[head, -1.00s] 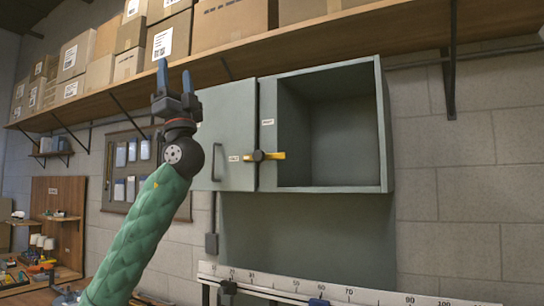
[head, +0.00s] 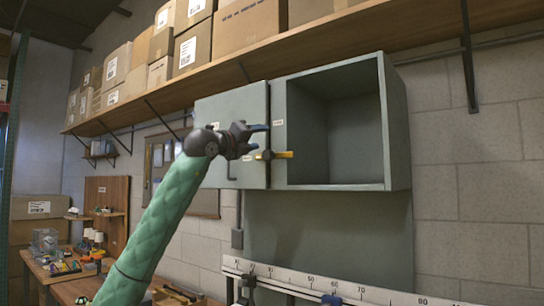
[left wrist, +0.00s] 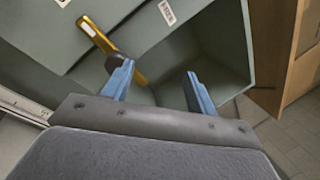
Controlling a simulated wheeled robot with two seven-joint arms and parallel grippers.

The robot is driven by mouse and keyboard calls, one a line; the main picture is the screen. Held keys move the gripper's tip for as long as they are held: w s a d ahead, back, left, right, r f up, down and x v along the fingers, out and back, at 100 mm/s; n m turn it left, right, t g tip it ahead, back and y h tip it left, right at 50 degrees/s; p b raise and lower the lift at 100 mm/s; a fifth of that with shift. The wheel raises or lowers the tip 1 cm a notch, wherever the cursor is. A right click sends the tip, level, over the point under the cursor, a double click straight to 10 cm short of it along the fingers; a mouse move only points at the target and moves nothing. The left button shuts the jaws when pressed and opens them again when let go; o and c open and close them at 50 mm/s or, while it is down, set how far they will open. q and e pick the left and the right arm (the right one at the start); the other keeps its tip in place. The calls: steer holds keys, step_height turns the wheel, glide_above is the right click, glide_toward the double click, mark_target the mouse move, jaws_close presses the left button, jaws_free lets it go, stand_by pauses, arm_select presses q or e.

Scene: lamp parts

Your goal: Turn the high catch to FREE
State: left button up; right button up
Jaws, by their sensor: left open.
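The high catch (head: 274,155) is a yellow bar on a dark pivot, at the seam between the grey cabinet's closed door (head: 233,105) and its open compartment. The bar lies about level in the head view. My left gripper (head: 262,138) is open in front of the door edge, close to the catch and slightly above it. In the left wrist view the catch (left wrist: 93,35) runs slantwise; my left fingertip overlaps its pivot, and the jaws (left wrist: 160,72) hold nothing. I cannot tell whether it touches. My right gripper is out of view.
A wooden shelf (head: 330,50) with cardboard boxes runs above the cabinet. The open compartment (head: 340,125) is empty. A white ruled rail (head: 350,290) crosses below. A workbench with small items (head: 60,265) stands at the lower left.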

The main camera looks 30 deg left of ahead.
mark_target(265, 155)
arm_select(q)
step_height(265, 155, down, 4)
steer(key=a+f+n+g+y, duration=0.1)
steer(key=a+n+g+y, duration=0.1)
steer(key=a+n+y, duration=0.1)
steer(key=shift+n+h, duration=0.3)
steer(key=shift+n, duration=0.2)
steer(key=w+p, duration=0.1)
steer(key=w, duration=0.1)
steer(key=w+p, duration=0.1)
steer(key=w, duration=0.2)
steer(key=w+d+p, duration=0.1)
steer(key=w, duration=0.1)
steer(key=shift+w+d+r, duration=0.1)
steer(key=shift+w+r, duration=0.2)
steer(key=shift+r, duration=0.05)
steer(key=shift+w, duration=0.4)
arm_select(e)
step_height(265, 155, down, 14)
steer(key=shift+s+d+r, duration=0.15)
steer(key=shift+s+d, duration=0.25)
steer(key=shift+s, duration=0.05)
arm_select(q)
jaws_close()
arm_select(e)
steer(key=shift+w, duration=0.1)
